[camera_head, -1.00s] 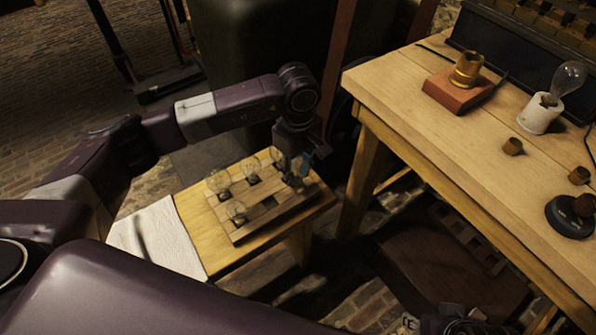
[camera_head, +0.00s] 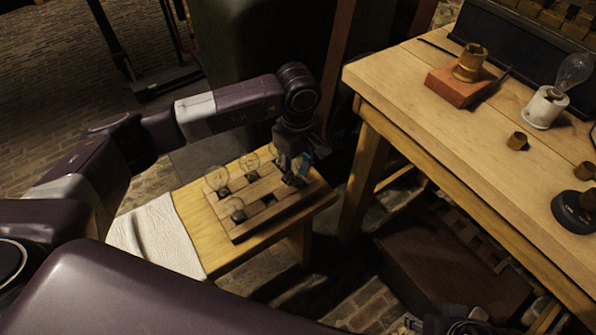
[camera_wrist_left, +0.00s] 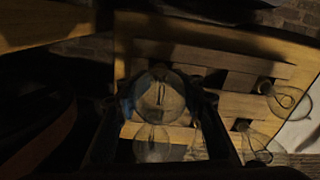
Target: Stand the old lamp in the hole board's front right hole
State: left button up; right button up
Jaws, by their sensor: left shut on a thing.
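My left gripper (camera_head: 297,178) is low over the right end of the wooden hole board (camera_head: 246,225). It is shut on the old lamp, whose round glass (camera_wrist_left: 160,95) shows between its fingers in the left wrist view. The fingers hide the lamp's lower end, so I cannot tell whether it is in a hole. Other clear lamps stand in the board: one at the left (camera_head: 217,180), one behind it (camera_head: 250,164) and one at the front (camera_head: 237,209). A lamp close to the held one shows in the wrist view (camera_wrist_left: 152,145).
The board lies on a small wooden stand (camera_head: 220,262) with a white cloth (camera_head: 160,238) at its left. A higher workbench (camera_head: 430,120) at the right carries a brass socket on a red block (camera_head: 460,88), a lamp in a white holder (camera_head: 545,105) and a black round base (camera_head: 575,212).

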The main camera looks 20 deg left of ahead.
pick_arm(q)
jog(key=shift+f, duration=0.25)
jog(key=o, duration=1.4)
jog(key=shift+o, duration=0.5)
notch_tip(320, 180, up, 12)
jog(key=shift+r, duration=0.1)
